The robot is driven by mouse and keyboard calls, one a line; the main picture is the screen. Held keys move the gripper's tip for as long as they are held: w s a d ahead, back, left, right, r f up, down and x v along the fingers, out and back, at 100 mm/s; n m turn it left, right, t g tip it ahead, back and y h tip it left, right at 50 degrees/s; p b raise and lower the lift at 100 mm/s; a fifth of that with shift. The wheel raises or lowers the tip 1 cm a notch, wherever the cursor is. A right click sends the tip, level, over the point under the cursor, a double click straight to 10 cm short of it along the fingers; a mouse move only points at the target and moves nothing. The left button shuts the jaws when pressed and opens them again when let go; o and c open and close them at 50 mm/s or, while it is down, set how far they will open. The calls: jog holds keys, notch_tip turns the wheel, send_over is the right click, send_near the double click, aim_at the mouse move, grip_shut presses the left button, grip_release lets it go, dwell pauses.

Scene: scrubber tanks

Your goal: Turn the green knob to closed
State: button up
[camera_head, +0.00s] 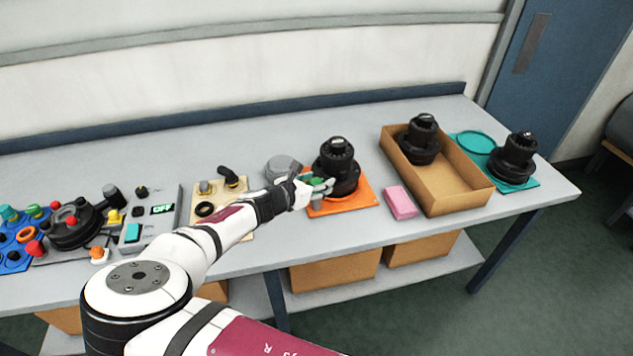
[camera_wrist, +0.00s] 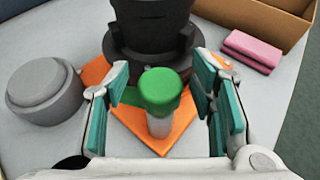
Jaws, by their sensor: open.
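The green knob (camera_wrist: 162,92) sits on a pale stem at the front of a black scrubber tank (camera_wrist: 150,30) in the wrist view. In the head view the green knob (camera_head: 316,182) is partly covered by my gripper. The tank (camera_head: 338,165) stands on an orange mat (camera_head: 352,199), also seen in the wrist view (camera_wrist: 184,136). My gripper (camera_wrist: 162,100) is open, with one teal-padded finger on each side of the knob and a visible gap on both sides. It also shows in the head view (camera_head: 318,186).
A grey round lid (camera_wrist: 45,92) lies left of the tank. A pink block (camera_head: 399,202) and a cardboard box (camera_head: 450,188) holding a black tank are to the right. Another black tank (camera_head: 513,157) stands on a teal mat. A control panel (camera_head: 150,222) is on the left.

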jog(key=c, duration=1.2)
jog(key=shift+w+m+b, duration=0.1)
jog(key=shift+m+b, duration=0.2)
jog(key=shift+b, duration=0.1)
jog(key=m+g+h+b, duration=0.2)
jog(key=b, duration=0.1)
jog(key=shift+w+f+m+h, duration=0.2)
jog(key=shift+m+h, duration=0.1)
jog(key=shift+h, duration=0.1)
jog(key=m+g+h+b, duration=0.2)
jog(key=m+g+b, duration=0.1)
jog(key=g+b, duration=0.1)
jog(key=shift+m+b, duration=0.3)
jog(key=shift+b, duration=0.55)
jog(key=m+g+h+b, duration=0.1)
jog(key=m+g+b, duration=0.3)
jog(key=g+b, duration=0.1)
jog(key=shift+s+b, duration=0.15)
jog(key=shift+b, duration=0.5)
jog(key=m+g+b, duration=0.3)
jog(key=shift+s+r, duration=0.15)
jog(key=shift+s+g+b, duration=0.1)
jog(key=shift+g+b, duration=0.2)
jog(key=shift+b, duration=0.05)
